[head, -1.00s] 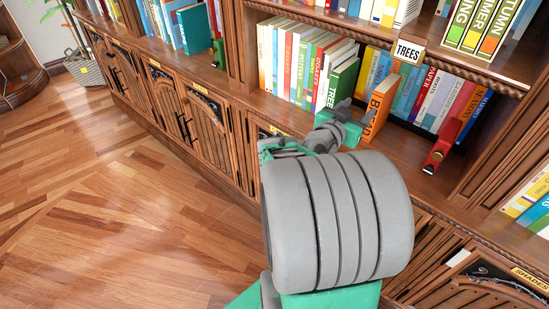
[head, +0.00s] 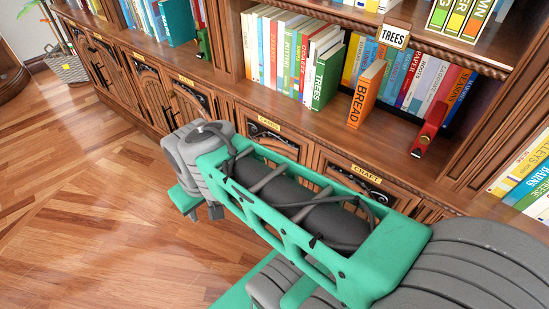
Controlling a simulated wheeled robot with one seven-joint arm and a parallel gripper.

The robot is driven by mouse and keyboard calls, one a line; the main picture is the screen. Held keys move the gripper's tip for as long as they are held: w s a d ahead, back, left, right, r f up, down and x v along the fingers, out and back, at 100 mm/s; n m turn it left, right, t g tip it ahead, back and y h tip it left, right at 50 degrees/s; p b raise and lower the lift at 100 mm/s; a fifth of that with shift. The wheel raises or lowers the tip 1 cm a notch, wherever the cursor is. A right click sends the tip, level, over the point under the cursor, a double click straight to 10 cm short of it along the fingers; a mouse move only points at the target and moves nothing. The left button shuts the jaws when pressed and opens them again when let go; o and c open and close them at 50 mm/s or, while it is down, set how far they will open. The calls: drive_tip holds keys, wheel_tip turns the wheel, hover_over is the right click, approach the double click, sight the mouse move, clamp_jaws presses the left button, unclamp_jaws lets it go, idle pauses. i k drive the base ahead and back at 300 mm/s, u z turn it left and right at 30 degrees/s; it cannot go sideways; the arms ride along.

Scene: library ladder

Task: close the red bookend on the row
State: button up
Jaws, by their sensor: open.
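The red bookend (head: 428,130) stands on the shelf at the right, near the front edge and in front of the right end of the book row (head: 420,78). An orange book marked BREAD (head: 365,95) stands upright, further forward than the books behind it. A gap of bare shelf separates it from the bookend. To its left is a group of books ending in a green one marked TREES (head: 327,78). My gripper (head: 204,214) is at the left, below shelf height over the floor, open and apart from the books and bookend. My wrist partly hides it.
A TREES label (head: 396,37) hangs on the upper shelf edge. Cabinet doors (head: 160,85) with carved fronts run below the shelf (head: 395,135). A green bookend (head: 204,43) stands farther left. The wooden floor (head: 70,200) at left is clear.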

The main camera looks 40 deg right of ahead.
sight(433, 122)
drive_tip(key=z, duration=3.35)
drive_tip(key=i, duration=0.1)
drive_tip(key=u, duration=1.15)
drive_tip(key=k, duration=1.2)
drive_tip(key=u, duration=0.35)
drive_tip(key=i, duration=0.7)
drive_tip(key=u, duration=0.3)
